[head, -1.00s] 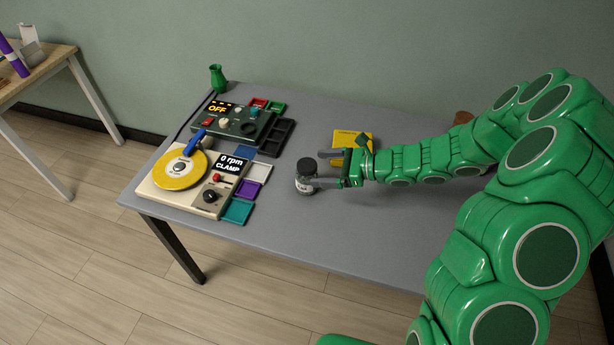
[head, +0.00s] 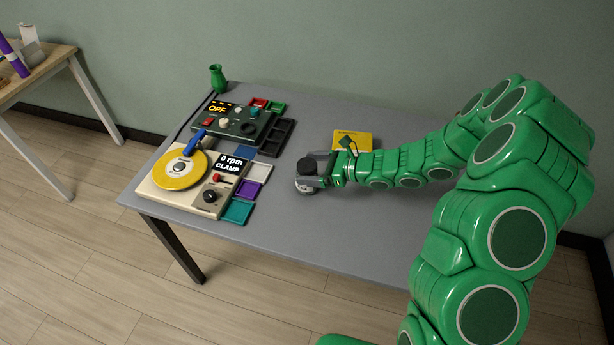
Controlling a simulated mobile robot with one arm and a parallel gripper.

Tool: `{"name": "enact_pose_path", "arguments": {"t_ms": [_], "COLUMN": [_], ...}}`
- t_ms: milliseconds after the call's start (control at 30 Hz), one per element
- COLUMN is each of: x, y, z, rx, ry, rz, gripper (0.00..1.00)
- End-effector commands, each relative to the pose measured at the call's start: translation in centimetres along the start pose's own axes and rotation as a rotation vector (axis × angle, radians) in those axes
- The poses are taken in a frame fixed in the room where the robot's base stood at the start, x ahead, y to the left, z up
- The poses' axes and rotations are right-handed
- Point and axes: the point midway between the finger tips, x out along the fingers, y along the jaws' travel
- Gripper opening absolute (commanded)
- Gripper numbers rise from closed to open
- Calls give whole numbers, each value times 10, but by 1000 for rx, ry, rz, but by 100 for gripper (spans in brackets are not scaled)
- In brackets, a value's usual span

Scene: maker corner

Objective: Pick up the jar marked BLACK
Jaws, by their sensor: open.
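A small jar (head: 306,166) with a black lid and a pale label stands upright on the grey table, right of the machines. The label is too small and covered to read. My gripper (head: 309,177) reaches in from the right, its open fingers on either side of the jar. The near finger crosses the front of the jar and hides part of its label. I cannot tell whether the fingers touch it.
A yellow box (head: 352,139) lies behind my gripper. Left are a beige machine with a yellow disc (head: 178,171), a dark OFF unit (head: 233,124), and small coloured trays (head: 238,211). A green vase (head: 217,79) stands at the back. The table (head: 300,240) is clear in front.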

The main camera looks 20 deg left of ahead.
Motion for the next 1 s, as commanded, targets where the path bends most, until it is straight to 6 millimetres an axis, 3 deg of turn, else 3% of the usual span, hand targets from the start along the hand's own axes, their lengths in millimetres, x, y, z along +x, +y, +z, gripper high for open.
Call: {"name": "enact_pose_path", "arguments": {"t_ms": [233, 600, 1000], "x": [26, 32, 32], "y": [-1, -1, -1], "z": [2, 2, 2], "rx": [-1, 0, 0], "ry": [0, 0, 0], "rz": [2, 1, 1], "gripper": [91, 91, 31]}}
